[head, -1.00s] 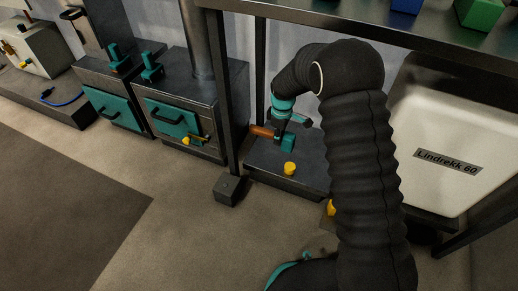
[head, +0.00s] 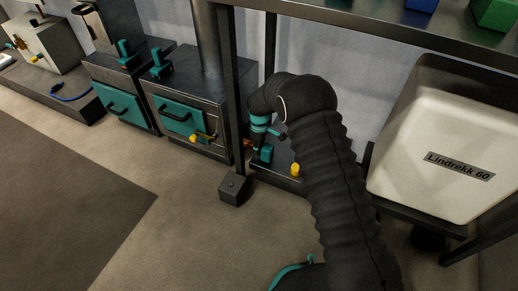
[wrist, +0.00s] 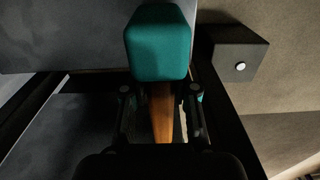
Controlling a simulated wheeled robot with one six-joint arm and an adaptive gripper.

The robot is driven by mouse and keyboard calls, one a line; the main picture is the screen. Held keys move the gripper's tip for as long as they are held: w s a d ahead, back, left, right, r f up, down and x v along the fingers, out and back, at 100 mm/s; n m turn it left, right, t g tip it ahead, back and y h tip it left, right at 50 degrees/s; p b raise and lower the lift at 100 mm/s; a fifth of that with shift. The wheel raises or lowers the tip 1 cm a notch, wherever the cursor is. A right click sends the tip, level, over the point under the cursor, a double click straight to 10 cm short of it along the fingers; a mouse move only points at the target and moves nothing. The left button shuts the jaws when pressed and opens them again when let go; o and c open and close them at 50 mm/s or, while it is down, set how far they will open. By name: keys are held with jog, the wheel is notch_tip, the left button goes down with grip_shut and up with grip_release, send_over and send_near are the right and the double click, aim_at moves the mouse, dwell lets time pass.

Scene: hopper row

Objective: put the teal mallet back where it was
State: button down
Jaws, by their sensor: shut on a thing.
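The teal mallet has a block-shaped teal head (wrist: 158,42) and an orange-brown wooden handle (wrist: 162,112). My gripper (wrist: 160,104) is shut on the handle, just below the head, with one finger on each side. In the head view my gripper (head: 262,132) is beside the dark post of the rack, above the low dark platform (head: 277,181). The mallet head (head: 266,153) shows below it there. Most of the handle is hidden in the head view. I cannot tell whether the mallet touches anything.
The rack post (head: 233,95) with its block foot (head: 234,188) stands close left of my gripper. A yellow knob (head: 295,170) is on the platform. Dark teal-fronted units (head: 185,115) stand left, a white Lindrekk 60 hopper (head: 440,135) right. The floor in front is clear.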

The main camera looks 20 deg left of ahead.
jog(key=shift+f, duration=0.3)
jog(key=shift+f, duration=0.2)
jog(key=c, duration=0.9)
grip_release()
notch_tip(320, 180, up, 12)
jog(key=p, duration=0.1)
jog(key=shift+r, duration=0.2)
